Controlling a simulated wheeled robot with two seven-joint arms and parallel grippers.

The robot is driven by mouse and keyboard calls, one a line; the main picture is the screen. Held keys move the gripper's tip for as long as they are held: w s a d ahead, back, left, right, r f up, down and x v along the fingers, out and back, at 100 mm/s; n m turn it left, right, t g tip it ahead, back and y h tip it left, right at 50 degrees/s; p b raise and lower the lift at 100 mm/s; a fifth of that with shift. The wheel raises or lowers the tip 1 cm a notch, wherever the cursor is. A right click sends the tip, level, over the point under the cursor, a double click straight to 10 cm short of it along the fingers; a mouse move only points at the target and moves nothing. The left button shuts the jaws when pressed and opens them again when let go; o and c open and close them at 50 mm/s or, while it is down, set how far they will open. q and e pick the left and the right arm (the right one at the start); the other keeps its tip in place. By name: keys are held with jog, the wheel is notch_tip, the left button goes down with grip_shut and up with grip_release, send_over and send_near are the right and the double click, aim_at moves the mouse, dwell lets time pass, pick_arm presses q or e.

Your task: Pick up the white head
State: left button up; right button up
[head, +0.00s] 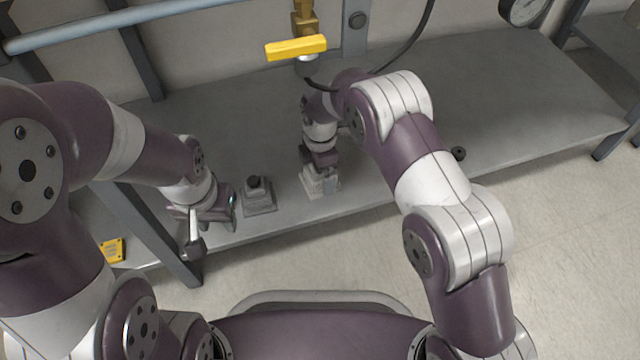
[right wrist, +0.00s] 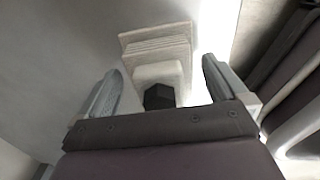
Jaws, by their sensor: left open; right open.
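The white head (head: 318,186) stands on the grey shelf near its front edge, largely covered by my right gripper (head: 321,172) in the head view. In the right wrist view the white head (right wrist: 158,48) has a ridged, stepped base and a dark knob. It lies between the two spread fingers of my right gripper (right wrist: 160,88), with a visible gap on each side. My left gripper (head: 224,210) is open near the shelf's front edge, left of a similar grey head (head: 258,199) with a dark top, and holds nothing that I can see.
The grey shelf (head: 530,95) is mostly clear to the right, apart from a small black knob (head: 458,153). A yellow valve handle (head: 296,47) hangs behind my right gripper, with a black hose beside it. A shelf leg (head: 150,235) stands near my left gripper.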

notch_tip(320, 180, down, 2)
jog(key=shift+f+b, duration=0.25)
jog(key=shift+b, duration=0.1)
jog(key=shift+r, duration=0.2)
jog(key=c, duration=1.3)
jog(key=shift+o, duration=0.2)
jog(key=shift+r+p, duration=0.2)
jog(key=shift+p, duration=0.15)
